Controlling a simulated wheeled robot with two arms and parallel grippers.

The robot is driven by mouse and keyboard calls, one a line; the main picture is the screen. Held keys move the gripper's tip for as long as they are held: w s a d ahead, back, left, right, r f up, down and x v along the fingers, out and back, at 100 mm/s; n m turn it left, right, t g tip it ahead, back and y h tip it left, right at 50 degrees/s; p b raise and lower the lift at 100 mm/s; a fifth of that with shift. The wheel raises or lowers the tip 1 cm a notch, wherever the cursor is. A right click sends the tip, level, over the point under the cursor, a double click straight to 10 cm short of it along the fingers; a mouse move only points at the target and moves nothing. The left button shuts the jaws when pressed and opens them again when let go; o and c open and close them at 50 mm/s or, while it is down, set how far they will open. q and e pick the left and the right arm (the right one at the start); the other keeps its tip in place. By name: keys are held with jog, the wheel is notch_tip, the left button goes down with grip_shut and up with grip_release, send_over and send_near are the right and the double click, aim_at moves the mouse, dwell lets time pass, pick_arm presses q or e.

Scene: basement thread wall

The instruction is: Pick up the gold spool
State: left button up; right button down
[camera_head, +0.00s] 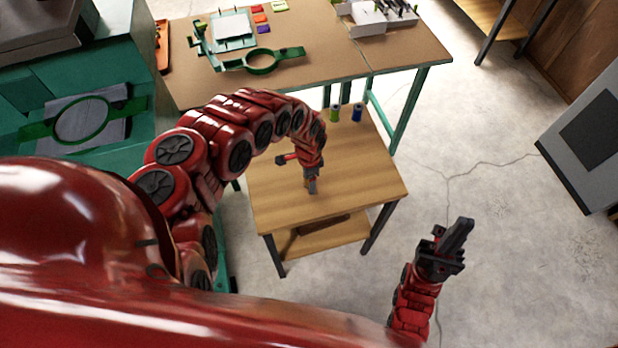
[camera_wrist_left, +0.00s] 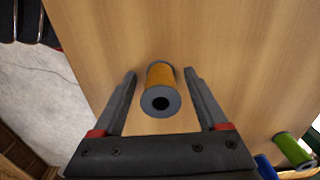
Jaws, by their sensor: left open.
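The gold spool (camera_wrist_left: 160,78) stands on the wooden table (camera_wrist_left: 230,55), its grey end with a dark hole facing the left wrist camera. My left gripper (camera_wrist_left: 162,75) is open, with one finger on each side of the spool and a visible gap on both sides. In the head view my left gripper (camera_head: 312,187) points down over the small wooden table (camera_head: 365,175), and the spool is mostly hidden by it. My right gripper (camera_head: 458,235) is out over the floor, away from the table; its finger gap cannot be made out.
A green spool (camera_head: 334,113) and a blue spool (camera_head: 357,113) stand at the small table's back edge. Behind is a larger workbench (camera_head: 330,55) with a green hoop (camera_head: 262,62) and a white box (camera_head: 365,20). The small table's front and right are clear.

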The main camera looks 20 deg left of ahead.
pick_arm(q)
grip_shut()
dwell(0.3)
jog(key=shift+w+r, duration=0.1)
jog(key=shift+r, duration=0.05)
